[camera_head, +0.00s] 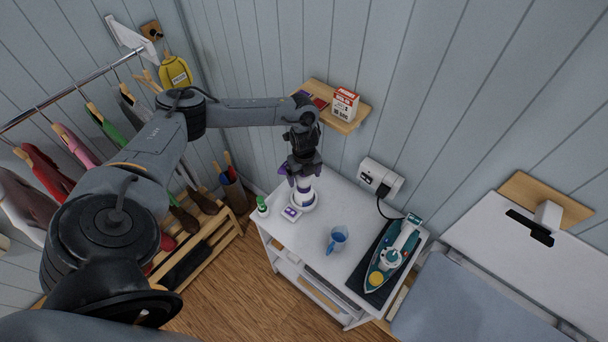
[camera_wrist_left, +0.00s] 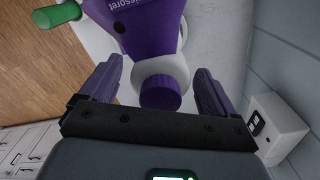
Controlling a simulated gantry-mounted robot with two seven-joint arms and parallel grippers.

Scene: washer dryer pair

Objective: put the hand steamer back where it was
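A purple and white appliance, which I take to be the hand steamer (camera_head: 304,190), stands upright on the white cart (camera_head: 275,233) near its back left corner. In the left wrist view its purple body (camera_wrist_left: 150,22), with partly readable lettering, narrows to a white neck and a purple round cap. My left gripper (camera_head: 302,172) is just above it, pointing down. In the left wrist view, the two fingers of my left gripper (camera_wrist_left: 160,85) are apart on either side of the neck and cap, with narrow gaps showing. My right gripper is not in view.
A small green bottle (camera_head: 262,205) stands left of the steamer; it also shows in the wrist view (camera_wrist_left: 57,14). A wooden shelf (camera_head: 357,121) with a box hangs behind.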

